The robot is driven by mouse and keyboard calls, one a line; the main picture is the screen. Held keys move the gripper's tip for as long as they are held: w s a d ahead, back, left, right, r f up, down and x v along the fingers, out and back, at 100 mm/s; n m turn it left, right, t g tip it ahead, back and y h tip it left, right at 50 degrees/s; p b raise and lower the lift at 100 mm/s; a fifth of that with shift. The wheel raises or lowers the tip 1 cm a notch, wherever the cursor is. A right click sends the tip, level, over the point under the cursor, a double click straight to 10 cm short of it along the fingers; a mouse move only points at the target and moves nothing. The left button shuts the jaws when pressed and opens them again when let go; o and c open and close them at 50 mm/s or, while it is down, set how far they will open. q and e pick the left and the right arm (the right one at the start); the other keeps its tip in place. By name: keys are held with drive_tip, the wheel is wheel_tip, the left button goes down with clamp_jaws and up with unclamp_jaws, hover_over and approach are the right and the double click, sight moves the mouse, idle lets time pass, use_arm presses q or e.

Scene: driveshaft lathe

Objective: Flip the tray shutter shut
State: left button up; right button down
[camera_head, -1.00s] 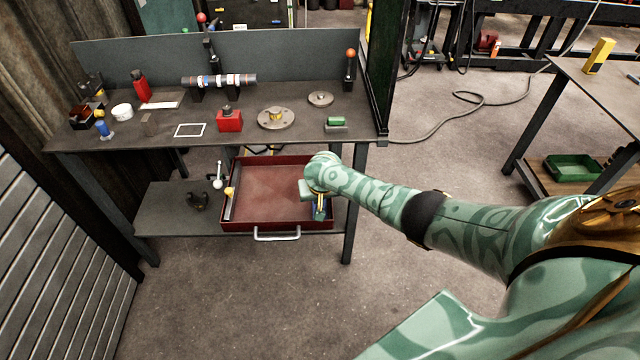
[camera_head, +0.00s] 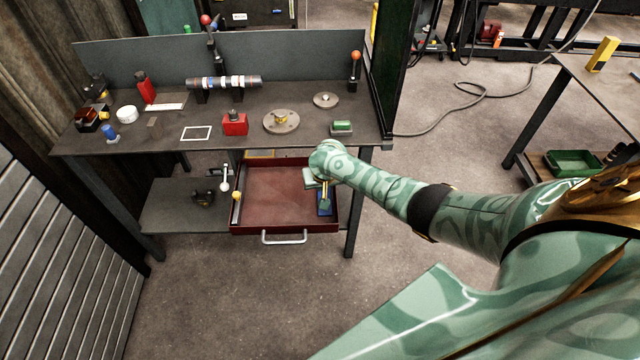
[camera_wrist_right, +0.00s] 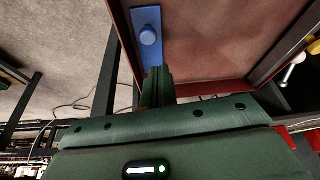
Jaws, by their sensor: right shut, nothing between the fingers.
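The red tray (camera_head: 335,216) is a shallow open box under the bench, with a pale handle (camera_head: 284,238) on its front. A narrow grey strip with a yellow knob (camera_head: 236,196) stands along its left side; I cannot tell whether this strip is the shutter. A blue plate (camera_head: 325,208) with a round knob lies inside at the right; it also shows in the right wrist view (camera_wrist_right: 148,37). My right gripper (camera_head: 324,187) is over the tray's right side, close to the blue plate. Its fingers (camera_wrist_right: 158,82) are shut and empty; contact with the plate is unclear. My left gripper is out of view.
The workbench (camera_head: 165,135) above holds several parts, including a red block (camera_head: 235,124) and a round flange (camera_head: 281,121). A lever with a white ball (camera_head: 224,185) stands left of the tray. A bench leg (camera_head: 356,210) is close to the right. The floor in front is clear.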

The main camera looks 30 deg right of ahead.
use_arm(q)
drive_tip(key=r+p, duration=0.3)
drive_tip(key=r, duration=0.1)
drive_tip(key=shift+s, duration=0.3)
use_arm(e)
drive_tip(key=v, duration=0.5)
drive_tip(key=shift+s+r, duration=0.15)
drive_tip(key=shift+r, duration=0.2)
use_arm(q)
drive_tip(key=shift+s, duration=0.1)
